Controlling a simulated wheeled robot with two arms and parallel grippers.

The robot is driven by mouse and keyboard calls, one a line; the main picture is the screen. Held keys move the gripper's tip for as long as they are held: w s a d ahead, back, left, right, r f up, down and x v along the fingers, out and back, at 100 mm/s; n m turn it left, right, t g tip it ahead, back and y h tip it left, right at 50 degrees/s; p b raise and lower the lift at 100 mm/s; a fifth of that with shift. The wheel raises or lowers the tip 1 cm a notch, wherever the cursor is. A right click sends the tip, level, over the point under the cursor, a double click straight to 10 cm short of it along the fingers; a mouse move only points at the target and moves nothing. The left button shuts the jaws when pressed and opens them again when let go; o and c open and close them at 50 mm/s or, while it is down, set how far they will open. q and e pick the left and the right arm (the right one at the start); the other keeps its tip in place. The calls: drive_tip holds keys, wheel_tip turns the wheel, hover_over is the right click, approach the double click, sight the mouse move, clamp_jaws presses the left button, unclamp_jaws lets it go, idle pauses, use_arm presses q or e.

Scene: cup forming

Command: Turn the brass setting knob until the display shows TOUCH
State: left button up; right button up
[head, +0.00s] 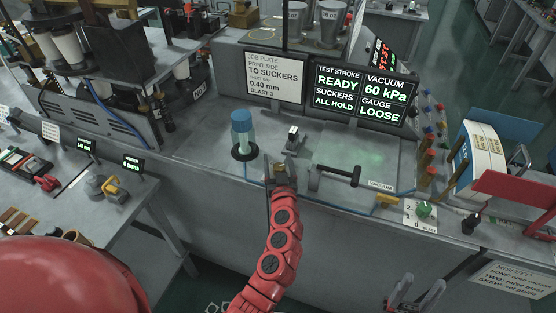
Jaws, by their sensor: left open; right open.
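The display (387,98) at the back right reads VACUUM 60 kPa, GAUGE LOOSE. A second panel (337,89) beside it reads TEST STROKE READY, SUCKERS ALL HOLD. My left gripper (279,168) is over the front of the grey bench, open, its fingers pointing away from me. A small brass-coloured piece, seemingly the setting knob (281,174), shows between or just behind its fingers. The fingers hide much of it, and I cannot tell whether they touch it. My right gripper (416,295) is open and empty at the bottom right, below the bench front.
A blue-capped cylinder (242,130) stands left of my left gripper; a small metal block (292,139) is just behind it. A job plate sign (275,77) stands behind.

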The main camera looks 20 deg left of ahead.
use_arm(q)
clamp_jaws()
drive_tip(key=shift+r+m+h, duration=0.1)
drive_tip(key=shift+m+h, duration=0.2)
drive_tip(key=shift+h, duration=0.1)
drive_tip(key=shift+r+m+t+h+p, duration=0.15)
drive_tip(key=shift+m+t+h+p, duration=0.3)
drive_tip(key=shift+h+p, duration=0.35)
drive_tip(key=m+h+p, duration=0.1)
drive_tip(key=h+p, duration=0.1)
drive_tip(key=d+m+h+p, duration=0.1)
drive_tip(key=m+h+p, duration=0.1)
drive_tip(key=h+p, duration=0.1)
drive_tip(key=m+h+p, duration=0.2)
drive_tip(key=shift+w+d+r+t+h+p, duration=0.15)
drive_tip(key=shift+d+t+h+p, duration=0.15)
drive_tip(key=shift+h+p, duration=0.1)
drive_tip(key=shift+d+f+m+h+p, duration=0.1)
drive_tip(key=shift+f+m+h+p, duration=0.05)
drive_tip(key=shift+m+h+p, duration=0.3)
drive_tip(key=shift+d+f+m+h+p, duration=0.1)
drive_tip(key=shift+m+h+p, duration=0.2)
drive_tip(key=shift+h+p, duration=0.2)
